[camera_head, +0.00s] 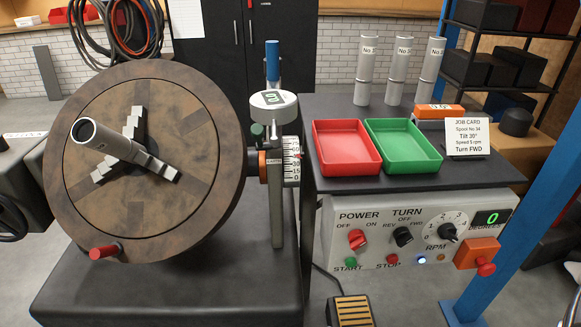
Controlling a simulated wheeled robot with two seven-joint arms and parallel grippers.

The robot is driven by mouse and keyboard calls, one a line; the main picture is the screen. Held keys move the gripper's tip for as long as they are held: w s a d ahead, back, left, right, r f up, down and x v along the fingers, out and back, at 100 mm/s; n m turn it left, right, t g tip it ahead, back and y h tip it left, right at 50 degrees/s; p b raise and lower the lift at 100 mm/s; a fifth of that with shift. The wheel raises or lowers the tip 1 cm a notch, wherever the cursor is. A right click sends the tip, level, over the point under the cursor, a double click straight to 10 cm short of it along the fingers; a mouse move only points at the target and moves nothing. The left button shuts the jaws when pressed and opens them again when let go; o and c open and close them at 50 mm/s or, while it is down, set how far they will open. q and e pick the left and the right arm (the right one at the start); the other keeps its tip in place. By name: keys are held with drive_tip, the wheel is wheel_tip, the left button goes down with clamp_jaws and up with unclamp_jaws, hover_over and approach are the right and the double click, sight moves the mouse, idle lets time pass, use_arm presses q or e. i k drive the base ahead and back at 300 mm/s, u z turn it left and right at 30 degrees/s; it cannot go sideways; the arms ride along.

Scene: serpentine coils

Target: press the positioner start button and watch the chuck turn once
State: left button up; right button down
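The positioner chuck (195,190) is a large brown disc, tilted, at the left. Its stepped jaws are around a grey tube (88,133) that sticks out toward the upper left. A red handle (104,252) is at the disc's lower left edge. The degrees display (492,218) shows a green 0. A blue lamp (421,259) is lit. Neither of my grippers is in view.
Red (345,150) and green trays (402,147), a job card (467,138) and three labelled tubes (397,75) stand above the panel. A red mushroom button (486,267) sticks out at its right. A blue post (530,175) stands right. A pedal (351,311) lies below.

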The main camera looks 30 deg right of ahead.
sight(350, 263)
drive_tip(key=z, duration=1)
drive_tip(key=k, duration=0.7)
drive_tip(key=u, duration=0.1)
drive_tip(key=i, duration=0.5)
